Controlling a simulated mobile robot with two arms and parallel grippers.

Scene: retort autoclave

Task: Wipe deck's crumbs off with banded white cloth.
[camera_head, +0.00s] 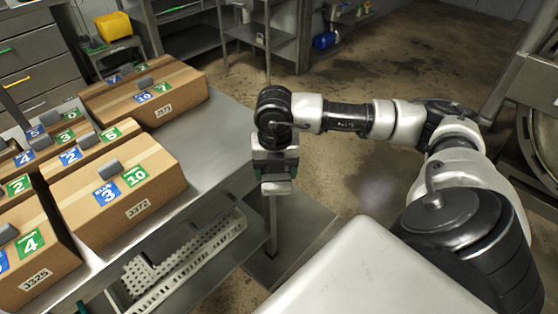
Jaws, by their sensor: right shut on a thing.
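My right gripper (276,184) hangs just off the right edge of the grey metal deck (218,137). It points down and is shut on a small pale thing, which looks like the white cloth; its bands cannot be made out. The thing is mostly hidden by the jaws and does not touch the deck. I cannot make out crumbs on the bare part of the deck. My left gripper is not in view.
Cardboard boxes with numbered labels, such as a front box (118,200) and a back box (150,95), cover much of the deck. A white perforated tray (180,262) sits below it. A yellow bin (114,27) stands behind. The wet floor (400,45) is mostly clear.

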